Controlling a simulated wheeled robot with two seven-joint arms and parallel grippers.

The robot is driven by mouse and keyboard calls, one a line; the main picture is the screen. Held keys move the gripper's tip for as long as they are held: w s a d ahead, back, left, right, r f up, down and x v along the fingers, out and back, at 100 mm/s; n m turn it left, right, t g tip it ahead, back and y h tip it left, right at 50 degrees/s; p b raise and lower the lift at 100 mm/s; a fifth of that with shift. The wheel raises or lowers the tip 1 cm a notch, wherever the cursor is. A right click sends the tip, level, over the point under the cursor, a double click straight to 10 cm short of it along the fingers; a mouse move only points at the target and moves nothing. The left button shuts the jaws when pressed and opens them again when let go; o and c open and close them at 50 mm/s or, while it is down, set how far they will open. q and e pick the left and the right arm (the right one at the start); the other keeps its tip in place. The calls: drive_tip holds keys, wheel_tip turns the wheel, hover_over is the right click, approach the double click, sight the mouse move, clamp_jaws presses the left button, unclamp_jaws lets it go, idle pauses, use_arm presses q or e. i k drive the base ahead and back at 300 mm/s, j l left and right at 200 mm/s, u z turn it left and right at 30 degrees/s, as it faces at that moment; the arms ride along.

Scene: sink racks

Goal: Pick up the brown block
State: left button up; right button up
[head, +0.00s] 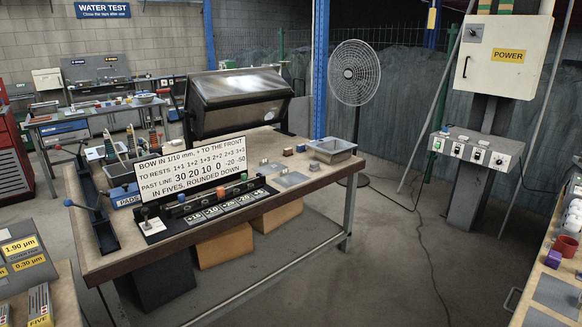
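Several small blocks stand on the wooden workbench (190,237), right of the white sign. One small reddish-brown block (287,152) stands near the bench's back right, beside a small blue block (301,148). It looks like the brown block, but it is too small to be sure of its colour. A pale block (264,161) lies to its left and another pale block (315,166) lies nearer the front. Neither of my grippers is in view.
A grey metal tray (332,156) sits at the bench's right end. A white sign (178,172) and a dark tilted box (240,98) stand on the bench. A fan (355,73) stands behind. Another table with a red cup (566,246) is at right; open floor lies between.

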sight(287, 152)
drive_tip(key=i+j+z, duration=0.1)
drive_tip(key=i, duration=0.35)
drive_tip(key=i+j+z, duration=0.15)
drive_tip(key=i, duration=0.35)
drive_tip(key=i+j+z, duration=0.1)
drive_tip(key=i, duration=0.35)
drive_tip(key=i+j+z, duration=0.1)
drive_tip(key=i+j, duration=0.2)
drive_tip(key=i, duration=0.15)
